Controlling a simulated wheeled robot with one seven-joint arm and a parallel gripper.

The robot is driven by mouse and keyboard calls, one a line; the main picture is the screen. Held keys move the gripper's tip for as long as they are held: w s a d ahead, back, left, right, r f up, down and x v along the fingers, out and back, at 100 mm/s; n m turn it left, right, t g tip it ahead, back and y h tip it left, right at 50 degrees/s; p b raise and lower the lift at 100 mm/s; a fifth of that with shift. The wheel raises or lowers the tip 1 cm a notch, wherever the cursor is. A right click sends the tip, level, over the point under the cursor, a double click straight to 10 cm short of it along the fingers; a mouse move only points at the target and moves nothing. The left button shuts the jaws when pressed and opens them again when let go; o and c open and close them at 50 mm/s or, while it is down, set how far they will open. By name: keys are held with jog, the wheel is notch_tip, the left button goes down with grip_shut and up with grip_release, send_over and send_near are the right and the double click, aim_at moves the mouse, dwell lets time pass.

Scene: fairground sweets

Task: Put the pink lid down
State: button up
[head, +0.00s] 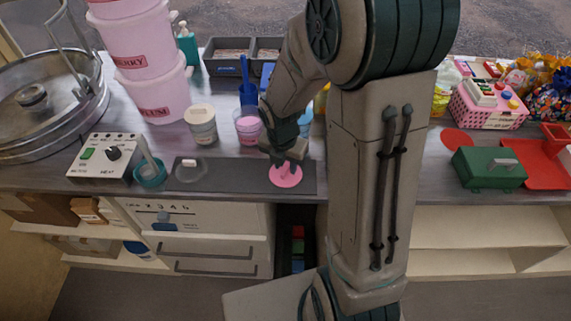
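The pink lid (286,181) is a flat round disc with a small upright handle. In the head view it is over the right part of a dark mat (235,184) at the counter's front. My gripper (285,162) points down right above it, its fingertips at the lid's handle. Whether the fingers are closed on the handle is too small to tell. I cannot tell whether the lid touches the mat or is slightly above it. A tub with pink contents (248,130) stands behind the gripper and looks uncovered.
A clear lid with a white knob (190,172) lies on the mat's left part. A teal cup (150,174), a control box (107,156) and a lidded jar (201,125) stand to the left. A green case (489,168) is at right. My arm hides the counter's middle.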

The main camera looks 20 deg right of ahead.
aim_at(283, 173)
notch_tip(283, 173, up, 10)
jog(key=s+r, duration=0.1)
jog(key=s+r+m+t, duration=0.1)
jog(key=s+r+m, duration=0.2)
jog(key=m, duration=1.1)
jog(key=s+r+m+t+y, duration=0.1)
jog(key=s+r+m, duration=0.2)
jog(key=s+m, duration=0.7)
jog(key=m+p, duration=0.1)
jog(key=m, duration=0.3)
